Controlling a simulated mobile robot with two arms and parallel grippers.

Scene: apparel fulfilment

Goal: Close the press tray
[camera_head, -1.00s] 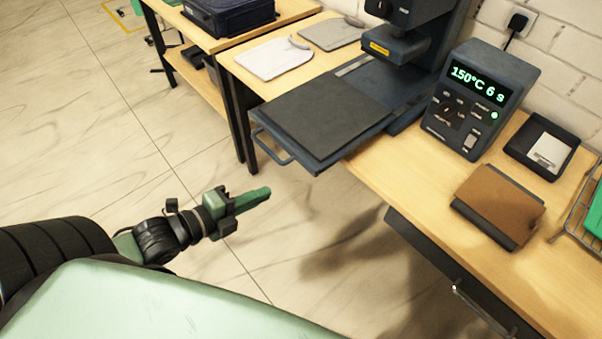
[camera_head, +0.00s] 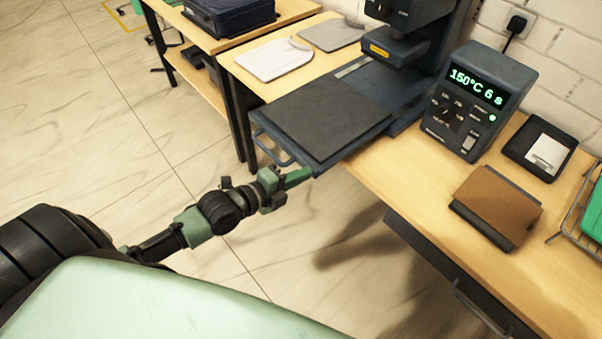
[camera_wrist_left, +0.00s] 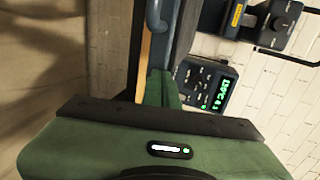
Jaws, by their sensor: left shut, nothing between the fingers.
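The press tray (camera_head: 320,121) is a dark flat plate on a blue-grey slide, pulled out past the table's front edge. Its bar handle (camera_head: 270,150) sticks out at the tray's front left. The press body (camera_head: 395,70) stands behind it against the wall. My left gripper (camera_head: 298,177) is shut and empty, just in front of the tray's front edge, near the handle's right end. Whether it touches the tray cannot be told. In the left wrist view, the shut green fingers (camera_wrist_left: 161,90) point toward the tray edge and handle (camera_wrist_left: 156,18). My right gripper is not in view.
A control box (camera_head: 478,100) reading 150°C 6 s stands right of the press. A brown pad (camera_head: 497,203), a black tray (camera_head: 520,150) and a wire basket (camera_head: 577,215) lie farther right. Two flat boards (camera_head: 272,60) lie left of the press. Floor in front is clear.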

